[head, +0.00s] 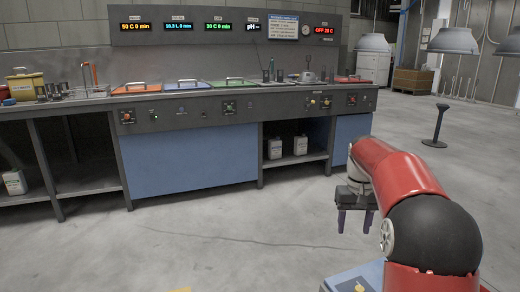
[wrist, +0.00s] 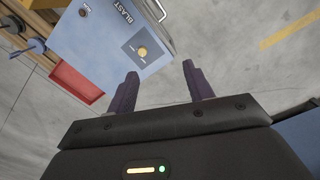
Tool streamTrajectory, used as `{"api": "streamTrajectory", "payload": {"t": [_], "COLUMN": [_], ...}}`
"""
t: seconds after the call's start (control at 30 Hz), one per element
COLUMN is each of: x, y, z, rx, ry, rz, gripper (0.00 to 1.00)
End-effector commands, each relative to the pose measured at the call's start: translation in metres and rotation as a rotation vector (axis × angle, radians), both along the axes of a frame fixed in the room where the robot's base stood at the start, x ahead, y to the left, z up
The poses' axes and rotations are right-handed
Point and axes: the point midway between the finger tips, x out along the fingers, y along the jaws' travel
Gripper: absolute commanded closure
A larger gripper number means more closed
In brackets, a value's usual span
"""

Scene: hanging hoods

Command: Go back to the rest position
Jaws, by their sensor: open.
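My gripper (head: 355,221) hangs from my red arm at the right of the head view, above the grey floor and in front of the long bench. In the wrist view its two dark fingers (wrist: 158,88) are apart, with nothing between them. Below the fingers is a blue cabinet (wrist: 133,30) marked BLAST, with a yellow knob (wrist: 143,51) and a metal handle. I cannot tell the distance between the fingers and the cabinet.
A long bench (head: 190,165) with colored lids and blue panels stands across the back. A black post stand (head: 437,128) and grey hanging hoods (head: 453,41) are at the right. A red tray (wrist: 75,82) shows in the wrist view.

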Motion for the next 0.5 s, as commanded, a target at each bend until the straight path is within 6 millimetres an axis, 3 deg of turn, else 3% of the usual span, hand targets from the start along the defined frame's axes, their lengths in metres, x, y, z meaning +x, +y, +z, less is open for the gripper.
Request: {"api": "streamTrajectory", "payload": {"t": [0.1,0.23,0.37,0.5], "x": [-0.044,-0.093,-0.145,-0.202], "y": [0.022,0.042,0.06,0.076], "z": [0.031,0.05,0.057,0.05], "rx": [-0.012,-0.02,-0.025,-0.027], "ry": [-0.081,-0.165,-0.251,-0.342], "rz": [0.012,0.026,0.038,0.052], "gripper": [0.48,0.48,0.48,0.48]}}
